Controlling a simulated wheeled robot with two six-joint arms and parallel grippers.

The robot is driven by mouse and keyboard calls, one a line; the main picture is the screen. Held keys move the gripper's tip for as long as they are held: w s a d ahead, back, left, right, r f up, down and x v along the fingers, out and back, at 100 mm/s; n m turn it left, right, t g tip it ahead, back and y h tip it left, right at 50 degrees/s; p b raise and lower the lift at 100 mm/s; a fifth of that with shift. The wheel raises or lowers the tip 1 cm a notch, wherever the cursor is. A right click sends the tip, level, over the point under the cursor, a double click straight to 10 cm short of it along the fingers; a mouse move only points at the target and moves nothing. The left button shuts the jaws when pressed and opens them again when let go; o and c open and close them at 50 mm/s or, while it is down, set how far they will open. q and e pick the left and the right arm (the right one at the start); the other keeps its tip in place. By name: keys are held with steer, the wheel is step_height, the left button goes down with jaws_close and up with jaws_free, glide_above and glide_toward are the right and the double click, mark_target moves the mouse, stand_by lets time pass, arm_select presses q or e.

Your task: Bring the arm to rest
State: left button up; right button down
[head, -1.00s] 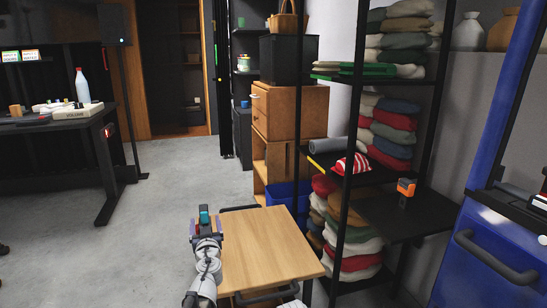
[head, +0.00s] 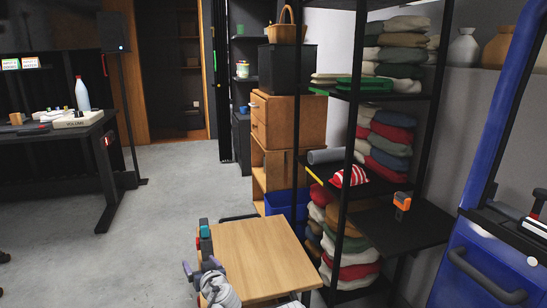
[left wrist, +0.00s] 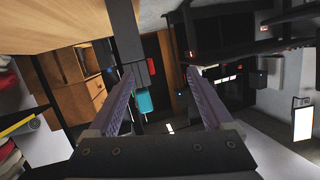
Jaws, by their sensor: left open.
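My left arm comes up from the bottom of the head view, and its left gripper (head: 200,266) is beside the left edge of a small wooden-topped table (head: 258,255). Its two purple fingers are spread apart in the left wrist view (left wrist: 160,85). A dark bar with a teal and red piece (head: 205,236) stands at the table's left edge, just past the fingers. In the left wrist view the teal piece (left wrist: 145,100) shows between the fingers; whether they touch it is unclear. I see nothing held. My right gripper is not in view.
A black shelf rack (head: 355,130) with folded cloths stands right of the table, an orange tool (head: 402,204) on its low shelf. A blue cart (head: 480,265) is far right. A dark desk (head: 60,135) is at left; grey floor (head: 150,220) between is clear.

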arm_select(q)
steer(key=s+d+f+m+g+h+p, duration=0.2)
steer(key=s+d+m+g+h+p, duration=0.25)
steer(key=s+d, duration=0.5)
steer(key=s+d+f+m+g+h+p, duration=0.2)
steer(key=s+d+m+g+p, duration=0.35)
steer(key=s, duration=0.75)
step_height(320, 180, up, 38)
steer(key=n+g+p, duration=0.1)
steer(key=g+p, duration=0.2)
steer(key=p, duration=3.4)
steer(key=shift+s+d+n+p, duration=0.2)
steer(key=shift+s+n+p, duration=0.1)
steer(key=shift+s, duration=0.05)
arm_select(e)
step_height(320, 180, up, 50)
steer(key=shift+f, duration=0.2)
arm_select(q)
steer(key=shift+f, duration=0.1)
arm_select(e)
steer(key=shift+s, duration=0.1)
